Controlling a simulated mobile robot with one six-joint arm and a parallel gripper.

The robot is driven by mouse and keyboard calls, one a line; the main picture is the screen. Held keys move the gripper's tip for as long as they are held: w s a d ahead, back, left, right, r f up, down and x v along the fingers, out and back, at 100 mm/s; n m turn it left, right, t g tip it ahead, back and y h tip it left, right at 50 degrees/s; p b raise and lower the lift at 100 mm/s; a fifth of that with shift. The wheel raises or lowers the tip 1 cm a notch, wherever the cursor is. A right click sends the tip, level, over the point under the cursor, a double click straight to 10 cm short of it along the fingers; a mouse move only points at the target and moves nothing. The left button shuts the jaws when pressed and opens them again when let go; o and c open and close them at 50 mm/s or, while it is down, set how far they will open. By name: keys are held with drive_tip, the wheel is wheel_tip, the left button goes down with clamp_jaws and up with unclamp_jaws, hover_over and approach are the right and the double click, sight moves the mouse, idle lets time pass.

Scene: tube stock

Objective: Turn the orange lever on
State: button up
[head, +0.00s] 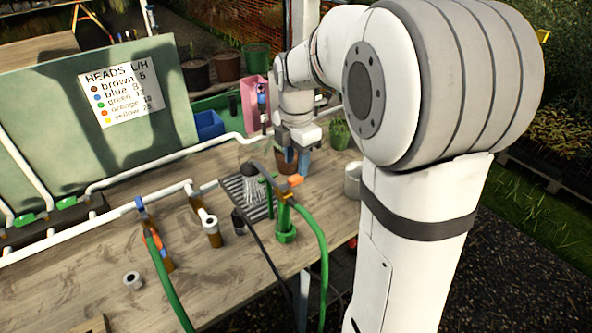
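An orange lever (295,181) sits on top of a green upright valve fitting (285,222) near the front right of the wooden bench. A green hose curves down from the fitting on the right. My gripper (297,161) hangs just above and behind the lever in the picture, pointing down. Its two fingers appear apart with a gap between them, and nothing shows held. The fingers seem clear of the lever, though the depth between them is hard to judge. Another orange part (154,238) shows on a separate pipe fitting to the left.
A black drain grate (250,204) with a shower head (253,184) lies left of the lever. A white cup (352,180) stands to the right. A sign board (120,97) stands behind.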

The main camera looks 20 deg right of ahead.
sight(297, 179)
drive_tip(key=shift+r, duration=1.9)
drive_tip(key=shift+s+m, duration=0.35)
drive_tip(key=shift+m, duration=0.05)
drive_tip(key=s+a+f+m+t, duration=0.1)
drive_tip(key=s+f+m, duration=0.1)
drive_tip(key=s+m, duration=0.7)
drive_tip(key=s+a+f+m+t, duration=0.1)
drive_tip(key=s+f+m+t, duration=0.1)
drive_tip(key=s+m, duration=0.7)
drive_tip(key=m, duration=0.3)
drive_tip(key=shift+s, duration=0.15)
